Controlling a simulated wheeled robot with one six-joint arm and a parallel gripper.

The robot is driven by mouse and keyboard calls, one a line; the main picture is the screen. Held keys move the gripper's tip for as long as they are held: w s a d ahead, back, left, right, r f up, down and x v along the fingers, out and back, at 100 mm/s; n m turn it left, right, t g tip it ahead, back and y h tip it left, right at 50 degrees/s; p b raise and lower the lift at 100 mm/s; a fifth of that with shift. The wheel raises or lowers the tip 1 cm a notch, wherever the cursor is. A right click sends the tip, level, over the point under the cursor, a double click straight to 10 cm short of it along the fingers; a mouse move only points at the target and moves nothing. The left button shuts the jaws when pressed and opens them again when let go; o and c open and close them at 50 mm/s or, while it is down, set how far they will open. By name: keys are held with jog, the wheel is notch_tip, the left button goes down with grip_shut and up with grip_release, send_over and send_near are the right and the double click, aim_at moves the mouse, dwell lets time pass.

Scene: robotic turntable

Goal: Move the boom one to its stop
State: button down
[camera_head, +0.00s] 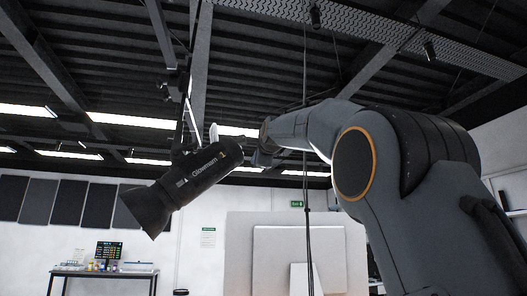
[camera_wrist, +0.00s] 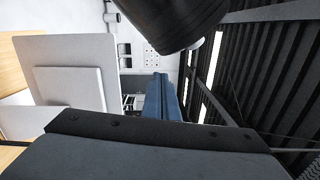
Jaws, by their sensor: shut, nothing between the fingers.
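A black studio lamp (camera_head: 190,182) with a flared front and a "1" on its body hangs from an overhead mount (camera_head: 185,110) in the head view. It tilts down to the left. My gripper (camera_head: 258,157) is at the lamp's rear right end, raised high. Its fingertips are partly hidden there, and I cannot tell whether they touch the lamp. In the wrist view the blue-grey fingers (camera_wrist: 160,97) are together and empty. A dark round part of the lamp (camera_wrist: 177,18) is just beyond them at the top. Any stop is not clearly visible.
Ceiling beams and a perforated metal track (camera_head: 365,30) run overhead. A thin dark pole or cable (camera_head: 306,210) hangs near my arm. A table (camera_head: 105,272) with small items stands at the lower left. A large pale panel (camera_head: 262,258) stands at the back centre.

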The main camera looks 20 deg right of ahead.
jog(key=shift+w+a+r+p, duration=0.15)
jog(key=shift+a+p, duration=0.15)
jog(key=shift+a, duration=0.8)
